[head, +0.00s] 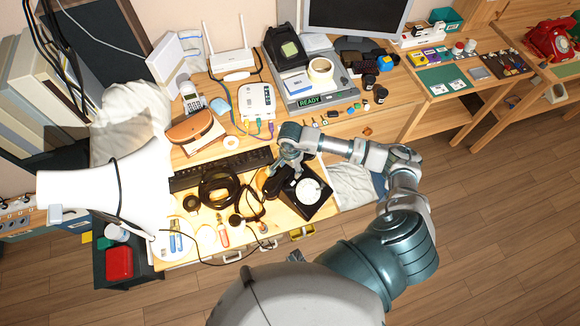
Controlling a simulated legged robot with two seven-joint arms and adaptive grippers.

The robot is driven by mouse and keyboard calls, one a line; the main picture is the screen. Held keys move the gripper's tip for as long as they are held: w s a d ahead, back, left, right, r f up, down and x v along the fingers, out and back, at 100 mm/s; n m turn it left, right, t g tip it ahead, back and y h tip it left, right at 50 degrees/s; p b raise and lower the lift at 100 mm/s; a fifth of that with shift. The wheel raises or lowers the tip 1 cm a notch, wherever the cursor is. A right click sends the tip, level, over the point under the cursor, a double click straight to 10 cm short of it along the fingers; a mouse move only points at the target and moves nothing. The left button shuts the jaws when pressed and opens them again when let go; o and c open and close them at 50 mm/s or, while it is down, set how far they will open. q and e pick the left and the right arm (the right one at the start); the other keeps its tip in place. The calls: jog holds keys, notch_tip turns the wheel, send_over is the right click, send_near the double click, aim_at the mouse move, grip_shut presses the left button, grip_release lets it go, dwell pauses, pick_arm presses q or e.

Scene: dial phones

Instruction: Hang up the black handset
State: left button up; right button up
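The black dial phone (303,191) with a white dial sits near the front edge of the wooden desk. My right gripper (281,170) reaches down at the phone's left rear side. A dark rounded piece (272,183), which looks like the black handset, is directly below and beside the fingers, left of the phone body. The fingers are small and partly merged with dark shapes, so I cannot tell whether they grip it. A black cord runs from this area to the left. My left gripper is not in view.
A red phone (548,40) is far right.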

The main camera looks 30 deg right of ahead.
notch_tip(320, 180, up, 12)
dwell(0.5)
jog(key=shift+f, duration=0.1)
dwell(0.4)
